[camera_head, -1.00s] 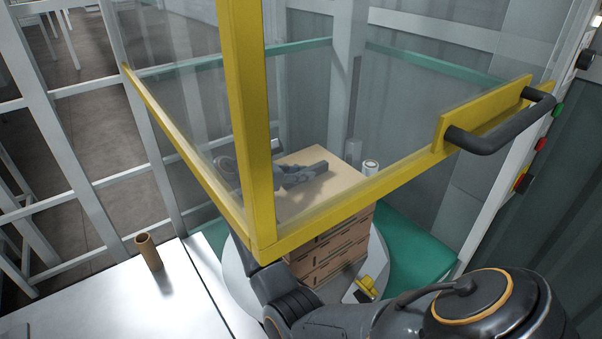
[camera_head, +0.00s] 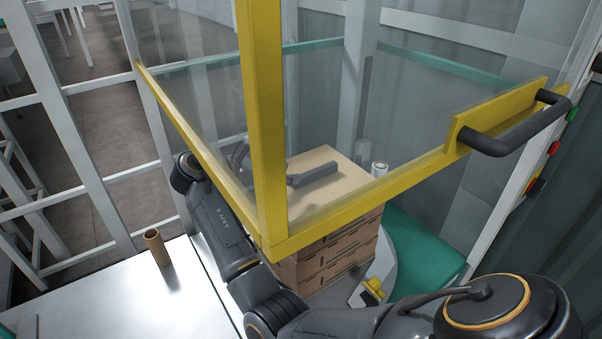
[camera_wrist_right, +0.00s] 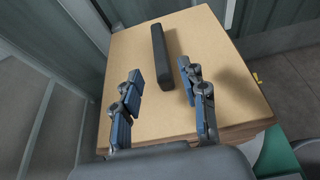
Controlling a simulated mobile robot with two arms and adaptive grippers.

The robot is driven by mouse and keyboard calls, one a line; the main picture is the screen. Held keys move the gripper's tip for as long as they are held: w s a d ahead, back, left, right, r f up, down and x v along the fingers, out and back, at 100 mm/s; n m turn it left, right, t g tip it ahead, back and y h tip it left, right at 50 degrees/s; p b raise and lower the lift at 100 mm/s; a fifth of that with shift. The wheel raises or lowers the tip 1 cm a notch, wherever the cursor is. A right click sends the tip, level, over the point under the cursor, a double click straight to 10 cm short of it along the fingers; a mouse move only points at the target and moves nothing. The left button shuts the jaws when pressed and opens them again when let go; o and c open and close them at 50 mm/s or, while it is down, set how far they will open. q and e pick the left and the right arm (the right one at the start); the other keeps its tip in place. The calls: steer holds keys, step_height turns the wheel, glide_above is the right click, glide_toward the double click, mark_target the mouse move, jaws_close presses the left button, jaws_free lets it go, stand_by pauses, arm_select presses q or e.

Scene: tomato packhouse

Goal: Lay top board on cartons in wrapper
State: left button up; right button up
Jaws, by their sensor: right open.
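The top board (camera_head: 325,160) is tan, with a dark bar handle (camera_head: 312,175) across it. It lies flat on the stacked brown cartons (camera_head: 335,262) in the wrapper, which stand on a round grey turntable (camera_head: 385,262). In the right wrist view the board (camera_wrist_right: 215,100) fills the middle, with its handle (camera_wrist_right: 173,62) standing clear of the fingers. My right gripper (camera_wrist_right: 160,71) is open, its blue-padded fingers apart and empty above the board. In the head view it (camera_head: 240,155) is left of the handle, partly hidden by the yellow frame. My left gripper is out of view.
A clear guard with a yellow frame (camera_head: 350,205) and black handle (camera_head: 515,125) stands between my head and the stack. A white roll (camera_head: 379,170) is behind the stack. A brown tube (camera_head: 156,248) stands on the white table (camera_head: 120,300).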

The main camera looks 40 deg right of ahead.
steer(key=shift+v, duration=1.8)
